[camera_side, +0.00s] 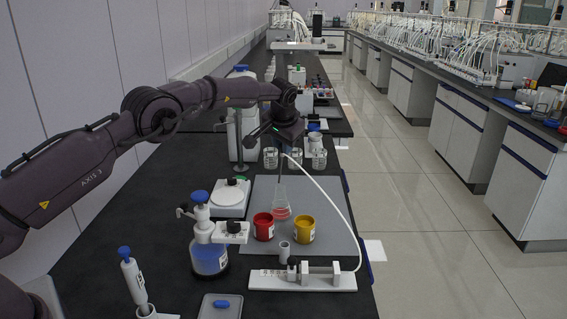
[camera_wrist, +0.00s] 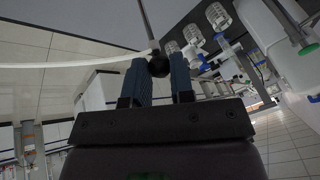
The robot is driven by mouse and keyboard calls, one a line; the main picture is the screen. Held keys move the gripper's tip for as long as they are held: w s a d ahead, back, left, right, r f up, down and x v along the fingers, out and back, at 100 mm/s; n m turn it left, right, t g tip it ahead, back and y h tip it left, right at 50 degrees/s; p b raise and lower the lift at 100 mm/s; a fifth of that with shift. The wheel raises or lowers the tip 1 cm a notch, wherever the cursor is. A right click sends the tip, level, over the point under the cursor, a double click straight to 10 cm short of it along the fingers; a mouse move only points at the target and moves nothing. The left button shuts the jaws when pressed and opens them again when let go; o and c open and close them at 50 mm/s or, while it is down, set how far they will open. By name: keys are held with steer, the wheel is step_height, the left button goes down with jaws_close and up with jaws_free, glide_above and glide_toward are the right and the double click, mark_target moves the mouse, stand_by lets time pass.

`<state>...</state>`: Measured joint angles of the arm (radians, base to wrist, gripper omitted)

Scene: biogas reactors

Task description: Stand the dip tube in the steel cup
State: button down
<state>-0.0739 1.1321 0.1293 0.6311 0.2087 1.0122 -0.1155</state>
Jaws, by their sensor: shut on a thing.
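My gripper (camera_side: 284,148) is shut on the dip tube (camera_side: 281,168), high above the grey mat. In the wrist view, the blue fingers of my gripper (camera_wrist: 160,72) close on a black knob of the dip tube (camera_wrist: 147,25), whose thin rod runs on past the fingertips. A white hose (camera_side: 331,196) leads from the tube's top down to the right. The rod hangs nearly upright over a clear conical flask (camera_side: 281,205) with pinkish-red liquid; whether its lower end is inside is unclear. The small grey steel cup (camera_side: 285,251) stands in front of the flask.
A red pot (camera_side: 263,227) and a yellow pot (camera_side: 304,229) stand close beside the flask. A white syringe pump (camera_side: 303,280) lies in front of the cup. A blue-capped bottle (camera_side: 209,255) and a white balance (camera_side: 230,196) stand left. The mat's right side is mostly clear.

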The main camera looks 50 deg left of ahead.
step_height(320, 180, up, 7)
steer(key=shift+r, duration=0.1)
steer(key=s+d, duration=0.5)
steer(key=d, duration=0.8)
steer(key=s+f+n, duration=0.3)
steer(key=f, duration=0.5)
steer(key=s+f+n+y, duration=0.1)
steer(key=s+f+n, duration=0.2)
steer(key=f, duration=0.6)
steer(key=shift+s+d+f+g, duration=0.15)
steer(key=shift+s+d+g, duration=0.05)
steer(key=shift+s+g, duration=0.25)
